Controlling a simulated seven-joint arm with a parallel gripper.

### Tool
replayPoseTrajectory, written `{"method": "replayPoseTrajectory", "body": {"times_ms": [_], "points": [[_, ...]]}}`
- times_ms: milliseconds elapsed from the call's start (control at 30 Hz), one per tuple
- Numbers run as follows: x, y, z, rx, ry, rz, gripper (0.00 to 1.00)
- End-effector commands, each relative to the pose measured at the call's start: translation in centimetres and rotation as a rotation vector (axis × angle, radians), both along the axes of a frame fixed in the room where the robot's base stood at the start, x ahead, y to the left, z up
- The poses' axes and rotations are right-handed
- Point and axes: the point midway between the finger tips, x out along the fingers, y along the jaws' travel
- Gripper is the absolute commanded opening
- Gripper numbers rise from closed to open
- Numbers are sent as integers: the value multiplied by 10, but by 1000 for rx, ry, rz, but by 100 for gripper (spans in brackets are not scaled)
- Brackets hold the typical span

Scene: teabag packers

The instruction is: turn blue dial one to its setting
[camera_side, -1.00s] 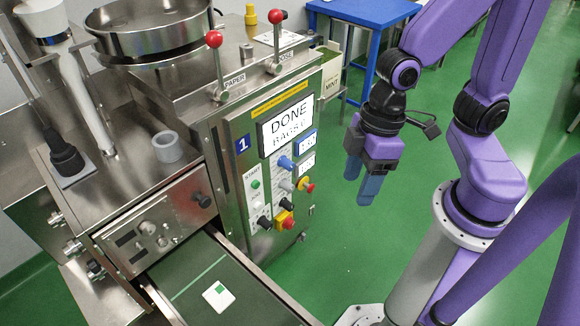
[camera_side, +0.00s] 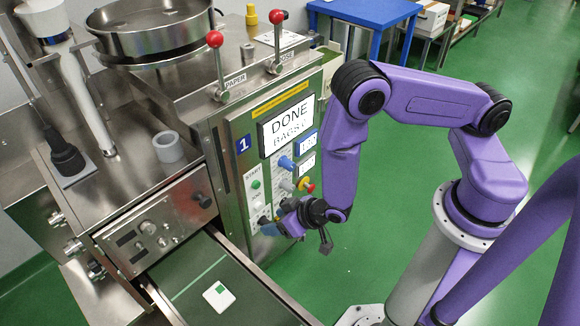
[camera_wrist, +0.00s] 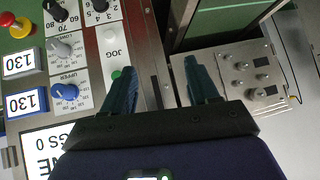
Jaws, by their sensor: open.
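The blue dial (camera_side: 286,163) is on the front panel of machine 1, beside a blue-framed readout. In the wrist view the blue dial (camera_wrist: 66,92) is at the left, marked UPPER, and the blue-framed readout (camera_wrist: 27,101) shows 130. My gripper (camera_side: 272,228) is low in front of the panel, below the blue dial in the side view; its wrist hides the lower controls. In the wrist view my gripper (camera_wrist: 160,66) is open and empty, its two blue fingers apart. The blue dial is outside the fingers, to their left.
A grey dial (camera_wrist: 62,48) marked LOWER, a black dial (camera_wrist: 56,10) and a red stop button (camera_wrist: 15,24) are close to the blue dial. The screen (camera_side: 287,125) reads DONE. The conveyor (camera_side: 185,268) carries a white teabag packet (camera_side: 218,296). Green floor is open at right.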

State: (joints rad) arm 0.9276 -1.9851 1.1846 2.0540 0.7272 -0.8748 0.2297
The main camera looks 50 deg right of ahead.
Motion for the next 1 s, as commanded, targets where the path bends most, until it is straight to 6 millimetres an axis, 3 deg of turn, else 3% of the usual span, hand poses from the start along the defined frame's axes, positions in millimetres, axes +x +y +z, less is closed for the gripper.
{"method": "replayPoseTrajectory", "body": {"times_ms": [100,300,600,800,1000], "points": [[8,-32,-27,-34,-113,-68,59],[11,-91,-53,-100,-331,-144,59],[-12,-174,-62,-225,-659,-142,59],[-27,-198,-58,-270,-779,-108,59],[-27,-201,-56,-277,-801,-102,59]]}}
